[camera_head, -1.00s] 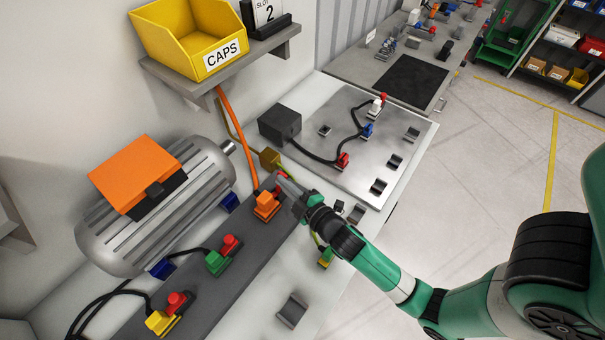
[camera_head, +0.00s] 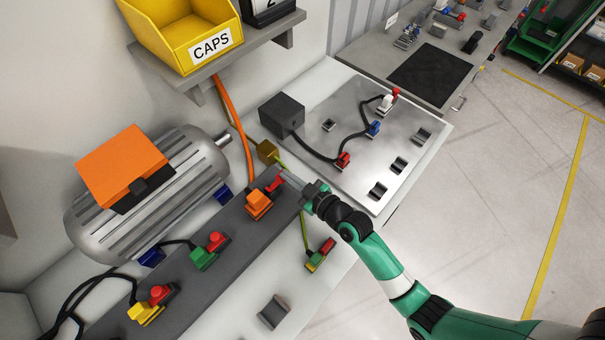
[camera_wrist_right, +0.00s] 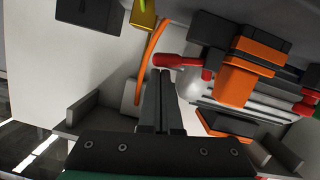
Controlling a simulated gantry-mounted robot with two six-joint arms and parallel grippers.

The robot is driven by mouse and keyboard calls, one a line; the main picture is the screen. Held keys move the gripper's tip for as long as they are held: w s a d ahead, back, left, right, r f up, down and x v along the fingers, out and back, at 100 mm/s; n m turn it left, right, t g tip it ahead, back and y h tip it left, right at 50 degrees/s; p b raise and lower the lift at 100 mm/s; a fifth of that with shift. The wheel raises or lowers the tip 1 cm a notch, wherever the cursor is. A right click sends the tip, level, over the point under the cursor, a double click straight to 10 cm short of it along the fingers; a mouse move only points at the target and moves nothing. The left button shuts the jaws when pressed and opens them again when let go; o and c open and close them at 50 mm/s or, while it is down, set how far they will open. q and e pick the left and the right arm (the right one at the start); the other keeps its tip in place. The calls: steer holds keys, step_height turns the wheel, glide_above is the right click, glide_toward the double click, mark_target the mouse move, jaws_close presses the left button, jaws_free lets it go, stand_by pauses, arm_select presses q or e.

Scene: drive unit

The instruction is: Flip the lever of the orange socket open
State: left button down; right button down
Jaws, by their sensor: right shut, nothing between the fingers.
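The orange socket (camera_head: 258,204) sits on the dark grey strip beside the motor, with an orange plug and cable at it. Its red lever (camera_head: 275,184) points away from the plug, toward the back right. In the right wrist view, the orange plug (camera_wrist_right: 252,68) is at upper right and the red lever (camera_wrist_right: 178,62) reaches left from it. My right gripper (camera_head: 287,176) is just right of the lever's end. Its fingers (camera_wrist_right: 158,76) are shut and empty, with tips close beside the lever's rounded end; I cannot tell whether they touch. My left gripper is not in view.
Green (camera_head: 205,257) and yellow (camera_head: 146,311) plugs with red levers sit along the same strip. The motor (camera_head: 150,200) stands left, and a shelf (camera_head: 290,32) with a yellow bin hangs above.

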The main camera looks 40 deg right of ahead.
steer(key=shift+a, duration=0.15)
steer(key=shift+r+p, duration=0.3)
step_height(320, 180, up, 5)
steer(key=p, duration=0.5)
steer(key=s+b, duration=0.1)
steer(key=s, duration=0.8)
steer(key=shift+s+a+r, duration=0.15)
steer(key=shift+s+r, duration=0.15)
steer(key=shift+s, duration=0.1)
steer(key=shift+a, duration=0.1)
